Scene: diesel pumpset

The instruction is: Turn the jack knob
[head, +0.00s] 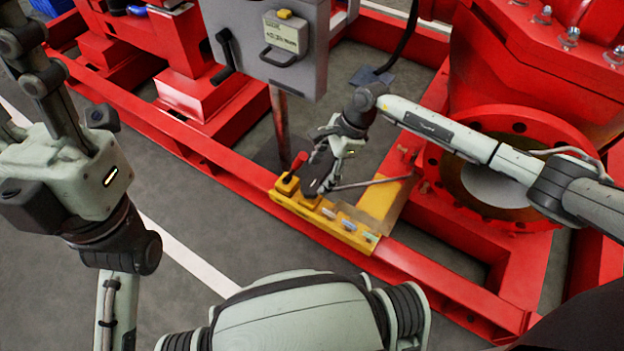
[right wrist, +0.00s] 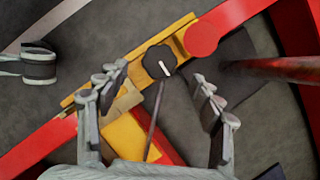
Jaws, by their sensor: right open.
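A black round knob with a white mark (right wrist: 160,62) sits on a yellow bar (right wrist: 135,78) in the right wrist view; I take it for the jack knob. My right gripper (right wrist: 160,78) is open, its fingers on either side of the knob in the picture, with visible gaps. Contact does not show. In the head view my right gripper (head: 322,182) is low over the yellow bar (head: 350,238), and its fingers partly hide the knob. My left gripper (head: 28,60) is at the upper left of the head view, away from the bar; its opening is unclear.
A red-topped knob (right wrist: 201,39) is close beside the black knob. A dark red post (head: 281,125) rises behind it under a grey box (head: 250,55). Red frame rails (head: 190,155) and a large red flange (head: 520,130) surround the bar. Grey floor (head: 215,225) lies clear in front.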

